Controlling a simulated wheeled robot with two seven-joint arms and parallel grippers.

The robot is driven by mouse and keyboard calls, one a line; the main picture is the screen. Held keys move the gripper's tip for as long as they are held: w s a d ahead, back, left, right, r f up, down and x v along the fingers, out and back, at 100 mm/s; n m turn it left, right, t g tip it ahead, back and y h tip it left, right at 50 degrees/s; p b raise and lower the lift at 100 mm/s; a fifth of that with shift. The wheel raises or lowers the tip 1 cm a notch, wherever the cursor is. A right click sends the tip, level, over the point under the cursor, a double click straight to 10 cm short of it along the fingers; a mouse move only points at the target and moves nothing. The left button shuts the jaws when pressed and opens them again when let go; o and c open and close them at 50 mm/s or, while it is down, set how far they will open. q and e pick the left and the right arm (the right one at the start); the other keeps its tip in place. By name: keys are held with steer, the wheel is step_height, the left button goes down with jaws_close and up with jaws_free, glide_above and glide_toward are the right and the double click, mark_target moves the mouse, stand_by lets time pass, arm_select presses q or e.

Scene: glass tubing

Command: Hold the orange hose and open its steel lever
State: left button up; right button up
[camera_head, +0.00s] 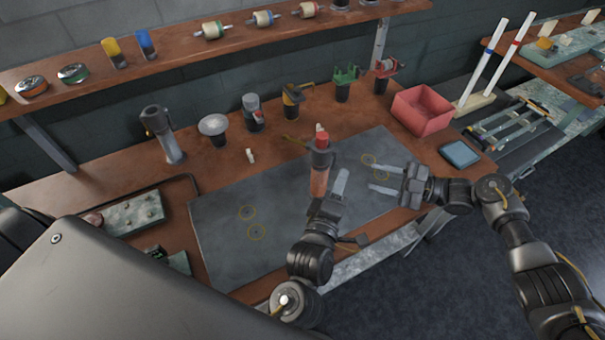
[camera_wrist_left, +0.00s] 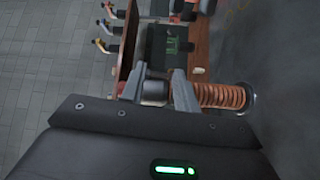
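The orange hose (camera_head: 319,183) stands upright on the grey mat in the head view, with a dark upper part and a red cap (camera_head: 322,133) on top. The left wrist view shows its ribbed orange body (camera_wrist_left: 222,95) just right of the fingers. My left gripper (camera_head: 331,190) is at the hose's near right side, its fingers apart. A dark rounded part (camera_wrist_left: 154,90) shows between the fingers (camera_wrist_left: 160,88) in the wrist view; I cannot tell whether they touch it. My right gripper (camera_head: 384,179) is open and empty, right of the hose, fingers pointing left. I cannot make out the steel lever.
The grey mat (camera_head: 225,225) has yellow ring marks and mostly free room. A red bin (camera_head: 422,110) and a blue tablet-like item (camera_head: 459,154) lie to the right. Several tools stand along the back, such as a grey torch-like one (camera_head: 163,135). A shelf (camera_head: 180,62) runs above.

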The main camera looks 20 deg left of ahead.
arm_select(q)
steer(key=s+a+r+n+g+y, duration=0.1)
steer(key=s+a+r+n+y, duration=0.1)
steer(key=a+n+y, duration=0.4)
steer(key=w+a+m, duration=0.1)
steer(key=w+a, duration=0.5)
steer(key=w, duration=0.3)
steer(key=shift+w+a+r+m+y, duration=0.2)
steer(key=shift+w+r+m+y, duration=0.15)
steer(key=shift+r+m+y, duration=0.05)
jaws_close()
